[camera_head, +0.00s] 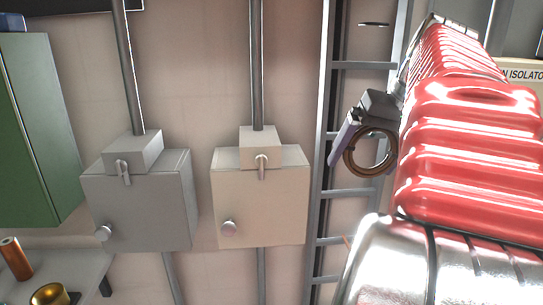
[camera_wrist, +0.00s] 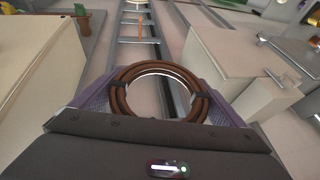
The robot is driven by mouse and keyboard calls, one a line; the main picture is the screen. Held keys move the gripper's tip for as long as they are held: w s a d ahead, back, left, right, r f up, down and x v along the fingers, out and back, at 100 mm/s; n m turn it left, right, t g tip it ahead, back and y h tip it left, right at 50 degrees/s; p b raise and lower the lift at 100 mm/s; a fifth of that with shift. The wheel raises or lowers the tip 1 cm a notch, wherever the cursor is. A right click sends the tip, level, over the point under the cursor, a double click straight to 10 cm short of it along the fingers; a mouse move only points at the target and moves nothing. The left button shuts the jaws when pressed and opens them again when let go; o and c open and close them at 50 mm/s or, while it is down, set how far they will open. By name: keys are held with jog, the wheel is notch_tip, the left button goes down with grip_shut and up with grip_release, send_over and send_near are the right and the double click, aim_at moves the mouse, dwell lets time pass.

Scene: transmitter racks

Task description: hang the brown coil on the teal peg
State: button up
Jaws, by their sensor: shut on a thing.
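The brown coil (camera_head: 368,175) is a round bundle of cable with dark ties. It hangs in the air at my gripper (camera_head: 350,143), in front of the ladder rails. In the wrist view the coil (camera_wrist: 118,95) shows as a ring between the two purple fingers of my gripper (camera_wrist: 158,98). My gripper is shut on it, though the contact itself is partly hidden behind the dark gripper body. I cannot make out a teal peg in either view.
A grey ladder-like rack (camera_head: 328,100) runs up behind the coil. Grey (camera_head: 145,205) and beige (camera_head: 262,200) boxes with handles and conduits are on the wall. A green cabinet (camera_head: 35,130) and a bench (camera_head: 85,268) with small items are left.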

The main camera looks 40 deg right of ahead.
aim_at(355, 154)
jog(key=shift+w+d+f, duration=0.1)
jog(key=shift+w+d, duration=0.3)
jog(key=shift+w, duration=0.25)
jog(key=shift+w+d, duration=0.4)
jog(key=shift+w, duration=0.3)
jog(key=shift+w+d+f, duration=0.1)
jog(key=shift+w+d, duration=0.3)
jog(key=shift+w, duration=0.25)
jog(key=shift+w+d+f, duration=0.25)
jog(key=shift+w+f, duration=0.05)
jog(key=shift+w, duration=0.15)
jog(key=shift+f, duration=0.1)
jog(key=shift+w+d+f, duration=0.1)
jog(key=o, duration=0.9)
